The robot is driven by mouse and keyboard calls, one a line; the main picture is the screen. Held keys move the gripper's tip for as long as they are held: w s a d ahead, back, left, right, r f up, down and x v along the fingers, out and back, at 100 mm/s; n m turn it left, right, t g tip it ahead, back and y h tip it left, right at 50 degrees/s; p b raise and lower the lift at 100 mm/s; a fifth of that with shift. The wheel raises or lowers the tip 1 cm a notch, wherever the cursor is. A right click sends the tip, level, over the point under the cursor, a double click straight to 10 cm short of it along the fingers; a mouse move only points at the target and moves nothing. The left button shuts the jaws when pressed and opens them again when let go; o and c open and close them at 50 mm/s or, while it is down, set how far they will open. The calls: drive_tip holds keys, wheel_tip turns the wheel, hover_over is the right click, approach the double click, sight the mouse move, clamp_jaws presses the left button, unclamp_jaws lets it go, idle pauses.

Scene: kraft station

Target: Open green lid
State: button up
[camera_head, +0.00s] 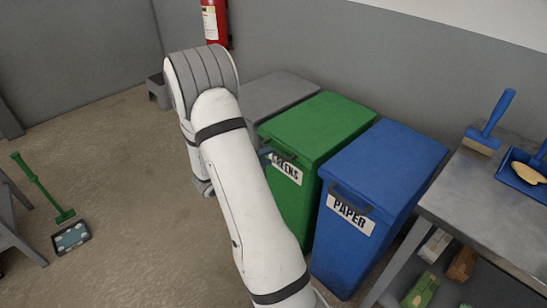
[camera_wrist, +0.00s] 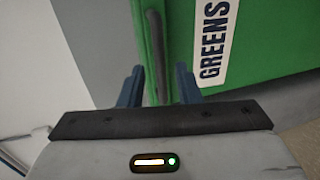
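The green bin has a closed green lid (camera_head: 318,122) with a dark handle (camera_head: 283,152) on its front edge, above a white GREENS label (camera_head: 287,173) partly hidden by my arm. In the wrist view the handle (camera_wrist: 157,50) runs upright between the two blue fingers of my gripper (camera_wrist: 159,72), with the label (camera_wrist: 214,42) to the right. My gripper is open, one finger on each side of the handle, with gaps showing. In the head view my arm hides most of the gripper; a blue fingertip (camera_head: 265,154) shows beside the handle.
A blue PAPER bin (camera_head: 375,180) stands close on the right, and a grey bin (camera_head: 275,95) on the left. A metal table (camera_head: 480,205) with a blue brush (camera_head: 490,123) and dustpan (camera_head: 525,174) is at the right. Floor is open to the left of my arm.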

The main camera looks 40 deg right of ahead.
sight(276, 153)
drive_tip(key=x, duration=0.5)
drive_tip(key=shift+b, duration=0.35)
clamp_jaws()
